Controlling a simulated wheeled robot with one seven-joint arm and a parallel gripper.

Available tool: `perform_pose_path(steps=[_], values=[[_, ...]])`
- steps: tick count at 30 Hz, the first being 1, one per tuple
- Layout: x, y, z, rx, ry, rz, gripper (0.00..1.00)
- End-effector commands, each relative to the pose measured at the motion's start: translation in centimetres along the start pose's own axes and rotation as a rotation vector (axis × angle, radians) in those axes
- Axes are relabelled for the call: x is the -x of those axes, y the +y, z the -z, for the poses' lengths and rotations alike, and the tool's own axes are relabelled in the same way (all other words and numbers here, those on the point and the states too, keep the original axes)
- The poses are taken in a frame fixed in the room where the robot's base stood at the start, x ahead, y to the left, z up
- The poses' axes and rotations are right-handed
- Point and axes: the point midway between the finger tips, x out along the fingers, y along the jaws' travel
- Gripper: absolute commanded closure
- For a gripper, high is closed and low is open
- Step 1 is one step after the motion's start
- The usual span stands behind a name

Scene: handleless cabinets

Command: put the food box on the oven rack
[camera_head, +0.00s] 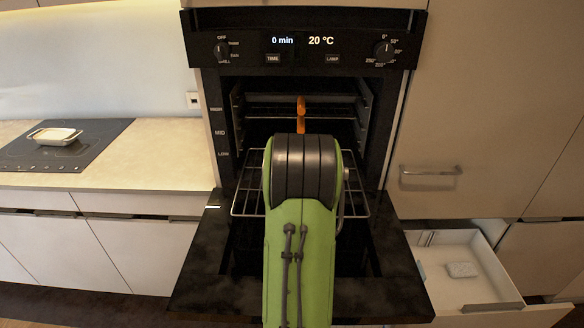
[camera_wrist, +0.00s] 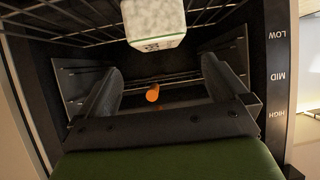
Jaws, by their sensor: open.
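The food box (camera_wrist: 156,22), pale with a speckled green pattern, shows at the top of the wrist view, which is upside down. It appears to rest on the oven rack (camera_wrist: 90,15), whose wires show on both sides of it. The rack is pulled partly out in the head view (camera_head: 247,190). My gripper (camera_wrist: 160,75) is inside the oven, its two fingers spread with nothing between them. The box is apart from the fingers. In the head view my arm hides the box and the fingers.
The oven door (camera_head: 400,285) is folded down under my arm. An open drawer (camera_head: 492,290) at the right holds a small pale item (camera_head: 462,269). A dish (camera_head: 55,137) stands on the hob at left. An orange object (camera_head: 301,105) shows deep in the oven.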

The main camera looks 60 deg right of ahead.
Motion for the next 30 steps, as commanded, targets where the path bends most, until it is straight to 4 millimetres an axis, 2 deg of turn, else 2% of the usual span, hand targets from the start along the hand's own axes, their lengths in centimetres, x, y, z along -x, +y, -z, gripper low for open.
perform_pose_path(steps=[1, 3, 6, 14, 17, 20, 21, 23, 24, 26, 27, 30], values=[[1.3, 0.0, 0.1, 0.0, 0.002, 0.0, 0.0], [2.7, 0.0, 0.0, 0.0, 0.002, 0.0, 0.0], [4.0, 0.0, 0.0, 0.0, 0.001, 0.0, 0.0], [4.6, -0.1, 0.0, 0.0, 0.0, 0.002, 0.0], [6.0, -2.8, 0.3, 0.027, -0.018, 0.047, 0.0], [10.8, -9.6, 0.1, 0.106, -0.082, 0.167, 0.0], [13.8, -12.6, -0.5, 0.152, -0.12, 0.228, 0.0], [18.9, -16.5, -2.1, 0.228, -0.181, 0.322, 0.0], [22.6, -18.5, -3.5, 0.285, -0.225, 0.384, 0.0], [28.6, -20.5, -6.3, 0.379, -0.293, 0.481, 0.0], [32.4, -20.8, -8.4, 0.444, -0.338, 0.54, 0.0], [39.5, -19.5, -13.2, 0.594, -0.435, 0.655, 0.0]])
